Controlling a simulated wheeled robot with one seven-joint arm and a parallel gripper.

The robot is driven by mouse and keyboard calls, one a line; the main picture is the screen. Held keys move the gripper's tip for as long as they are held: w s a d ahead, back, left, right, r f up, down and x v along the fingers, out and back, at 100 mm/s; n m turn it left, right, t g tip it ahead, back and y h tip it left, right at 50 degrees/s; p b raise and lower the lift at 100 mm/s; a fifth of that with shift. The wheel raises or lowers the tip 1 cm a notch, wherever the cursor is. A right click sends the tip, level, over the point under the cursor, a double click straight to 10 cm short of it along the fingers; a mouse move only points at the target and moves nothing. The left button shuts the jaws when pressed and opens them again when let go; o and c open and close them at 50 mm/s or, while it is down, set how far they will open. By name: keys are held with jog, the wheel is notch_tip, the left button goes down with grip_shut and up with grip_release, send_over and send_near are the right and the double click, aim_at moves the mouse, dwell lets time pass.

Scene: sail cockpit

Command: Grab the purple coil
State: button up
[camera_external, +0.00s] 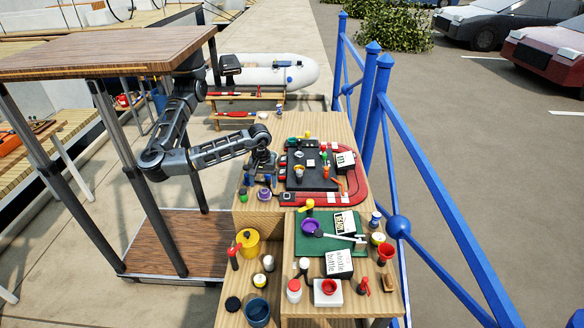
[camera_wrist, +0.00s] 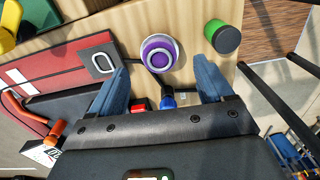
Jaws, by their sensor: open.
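A round purple and white coil-like thing (camera_wrist: 159,53) lies on the wooden table, upper middle of the wrist view, just beyond and between my fingertips. It also shows in the external view (camera_external: 264,194), beside my gripper. A second round purple thing (camera_external: 311,226) lies on the green mat in the external view; which of the two is the named coil is unclear. My gripper (camera_wrist: 160,72) is open, its two blue fingers apart, with nothing clamped between them. In the external view my gripper (camera_external: 257,178) is low over the table's left side.
A green cylinder (camera_wrist: 225,38) stands right of the purple coil, near the table edge. A red mat (camera_wrist: 62,72) with a grey square piece lies to the left. A small blue item (camera_wrist: 168,98) sits between the fingers. A blue railing (camera_external: 400,140) runs along the table's right side.

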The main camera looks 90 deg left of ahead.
aim_at(264, 190)
jog(key=f, duration=0.6)
jog(key=shift+a+f, duration=0.2)
jog(key=shift+f, duration=0.15)
jog(key=shift+c, duration=0.2)
jog(key=c, duration=1)
jog(key=shift+r, duration=0.1)
